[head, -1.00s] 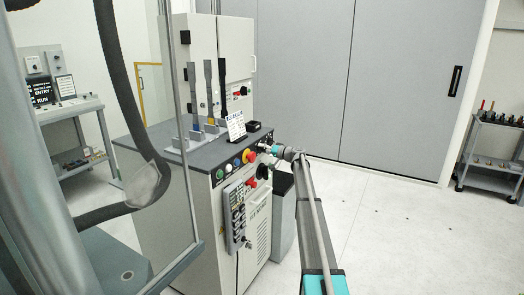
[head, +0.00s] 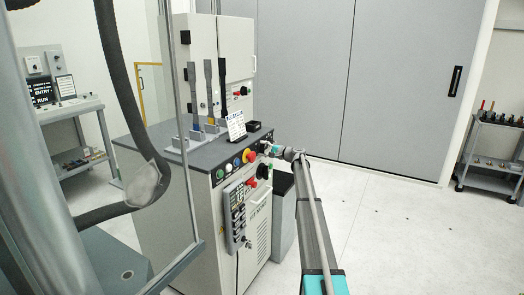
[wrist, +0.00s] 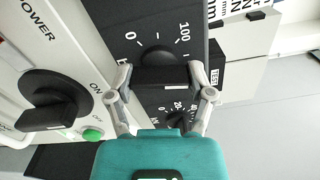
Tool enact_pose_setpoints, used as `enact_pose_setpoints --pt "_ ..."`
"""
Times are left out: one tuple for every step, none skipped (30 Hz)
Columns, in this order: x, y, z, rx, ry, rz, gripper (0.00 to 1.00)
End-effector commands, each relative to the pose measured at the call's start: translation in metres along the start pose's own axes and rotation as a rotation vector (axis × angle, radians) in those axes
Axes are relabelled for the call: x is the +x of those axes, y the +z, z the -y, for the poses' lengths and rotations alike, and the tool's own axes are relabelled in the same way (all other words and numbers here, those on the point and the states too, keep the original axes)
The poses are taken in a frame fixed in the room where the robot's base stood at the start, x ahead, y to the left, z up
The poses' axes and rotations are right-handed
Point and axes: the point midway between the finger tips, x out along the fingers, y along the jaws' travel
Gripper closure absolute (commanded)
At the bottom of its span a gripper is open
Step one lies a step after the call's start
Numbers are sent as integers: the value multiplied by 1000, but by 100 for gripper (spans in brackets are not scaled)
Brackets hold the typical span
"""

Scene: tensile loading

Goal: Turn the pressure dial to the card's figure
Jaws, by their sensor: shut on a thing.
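In the wrist view my gripper (wrist: 160,80) is shut on the black bar handle of a dial (wrist: 157,56). The handle lies across between the two fingertips. Marks 0 and 100 show on the black panel above the dial. A second, smaller dial (wrist: 174,120) with marks including 20 shows below, partly hidden by my gripper. Which of the two is the pressure dial cannot be told from the lettering in view. In the head view my gripper (head: 268,149) is at the front panel's right end. The white card (head: 236,126) stands on the machine top, its text too small to read.
A large black POWER knob (wrist: 50,98) and a green button (wrist: 92,134) are left of my gripper in the wrist view. A red emergency button (head: 249,156) and a hanging control pendant (head: 236,213) are on the machine front. Upright specimens (head: 209,92) stand behind.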

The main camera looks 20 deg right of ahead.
Motion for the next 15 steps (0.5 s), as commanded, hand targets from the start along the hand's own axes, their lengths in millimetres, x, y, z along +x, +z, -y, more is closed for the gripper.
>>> enact_pose_setpoints --pt "-1 -2 0 45 0 -4 79" --pt "-1 -2 0 73 0 -5 79" --pt "-1 -2 0 111 0 -5 79" --pt "-1 -2 0 139 -1 -5 79" --pt "-1 -2 0 166 0 -5 79" --pt "-1 -2 -1 202 -1 -5 79" --pt "-1 -2 -1 228 0 -5 79" --pt "-1 -2 -1 252 0 -5 79" --pt "-1 -2 -1 284 0 -5 79" --pt "-1 -2 -1 307 0 -5 79" --pt "-1 -2 -1 330 0 -6 79" --pt "-2 -2 -1 357 0 -6 79" --pt "-2 -2 -1 375 0 -6 79" --pt "-2 -2 -1 393 0 -6 79" --pt "-2 -2 -1 414 0 -6 79"
